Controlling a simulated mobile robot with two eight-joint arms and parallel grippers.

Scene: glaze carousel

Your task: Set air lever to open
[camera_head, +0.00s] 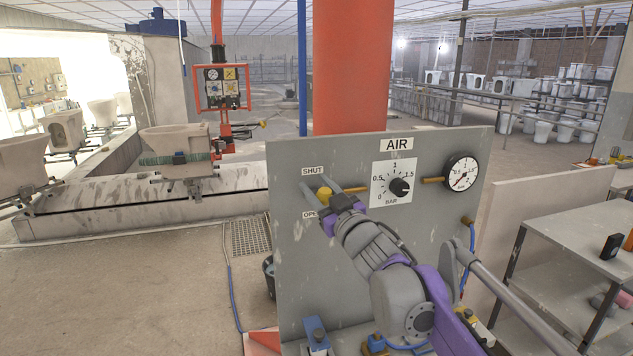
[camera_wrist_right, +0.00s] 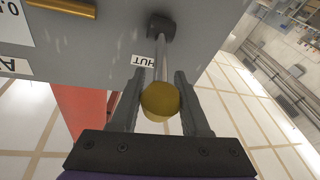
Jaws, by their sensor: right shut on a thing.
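The air lever is a thin metal rod with a yellow ball knob (camera_head: 323,194) on the grey AIR panel (camera_head: 300,260). The knob is between the SHUT label (camera_head: 312,171) and the OPEN label (camera_head: 310,214), both at the panel's left edge. My right gripper (camera_head: 327,201) is at the knob and shut on it. In the right wrist view the yellow knob (camera_wrist_right: 160,101) sits between the two dark fingers, with the rod (camera_wrist_right: 161,58) running to a dark pivot on the panel. The gripper partly hides the OPEN label and the lever in the head view. My left gripper is out of view.
A BAR dial (camera_head: 398,183) and a round gauge (camera_head: 461,172) are on the panel right of the lever. A red column (camera_head: 352,70) stands behind it. A grey shelf unit (camera_head: 580,250) is at the right. Open floor lies to the left.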

